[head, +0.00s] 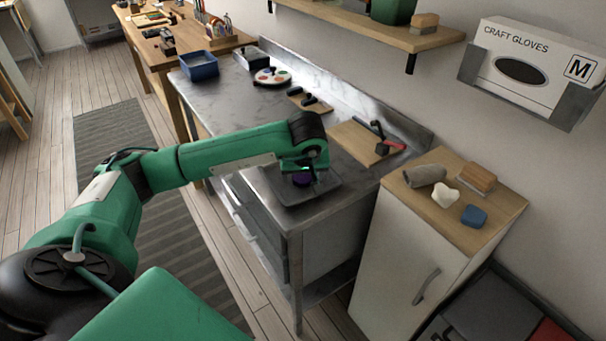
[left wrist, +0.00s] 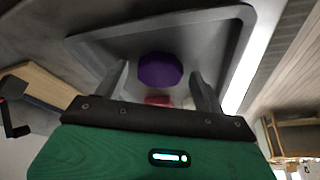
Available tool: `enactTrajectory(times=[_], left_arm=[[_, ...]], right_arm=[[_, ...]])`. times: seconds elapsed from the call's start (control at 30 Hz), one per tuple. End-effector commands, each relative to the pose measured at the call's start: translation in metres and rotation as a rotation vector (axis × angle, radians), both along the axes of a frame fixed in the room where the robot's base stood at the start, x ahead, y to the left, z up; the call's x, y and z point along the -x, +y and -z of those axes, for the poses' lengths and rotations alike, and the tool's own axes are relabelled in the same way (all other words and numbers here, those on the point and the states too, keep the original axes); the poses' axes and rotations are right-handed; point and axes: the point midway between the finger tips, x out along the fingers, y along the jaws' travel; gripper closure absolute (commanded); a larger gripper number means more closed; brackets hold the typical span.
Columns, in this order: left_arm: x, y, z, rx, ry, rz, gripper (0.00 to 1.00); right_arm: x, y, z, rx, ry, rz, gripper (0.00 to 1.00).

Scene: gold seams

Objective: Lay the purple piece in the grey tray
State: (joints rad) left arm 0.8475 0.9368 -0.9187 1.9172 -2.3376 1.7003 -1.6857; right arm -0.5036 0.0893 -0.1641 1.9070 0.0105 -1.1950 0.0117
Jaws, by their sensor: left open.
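The grey tray (head: 326,188) sits on the near end of the metal-topped bench. It fills the upper middle of the left wrist view (left wrist: 212,42). The purple piece (left wrist: 159,71) is a dark, many-sided lump that appears to lie on the tray floor. My left gripper (head: 304,168) is over the tray, pointing down. Its two fingers (left wrist: 158,72) stand apart on either side of the purple piece, and I see no contact. A small red thing (left wrist: 158,100) shows between the fingers, partly hidden. My right gripper is out of view.
A wooden board (head: 365,143) with tools lies behind the tray. A blue bin (head: 199,66) and a round palette (head: 272,76) stand farther back. A white cabinet (head: 405,245) to the right carries a grey roll, a sponge and small blocks. The bench's left-middle is clear.

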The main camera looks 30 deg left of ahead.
Motion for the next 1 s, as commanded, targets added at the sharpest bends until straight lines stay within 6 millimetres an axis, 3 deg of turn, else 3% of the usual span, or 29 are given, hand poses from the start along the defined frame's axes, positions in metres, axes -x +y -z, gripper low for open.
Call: enactTrajectory(times=[0.17,0.23,0.7,1.0], left_arm=[[0.0,0.0,-0.004,0.0,0.0,0.0,0.3],[0.002,-0.002,-0.013,-0.001,-0.003,0.001,0.3],[0.029,-0.026,-0.099,0.0,-0.003,0.001,0.3],[0.035,-0.03,-0.114,0.0,0.0,0.0,0.3]], right_arm=[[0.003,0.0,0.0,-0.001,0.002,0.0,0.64],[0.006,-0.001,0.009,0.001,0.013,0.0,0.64],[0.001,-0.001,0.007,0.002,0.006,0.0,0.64],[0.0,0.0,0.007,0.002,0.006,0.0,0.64]])
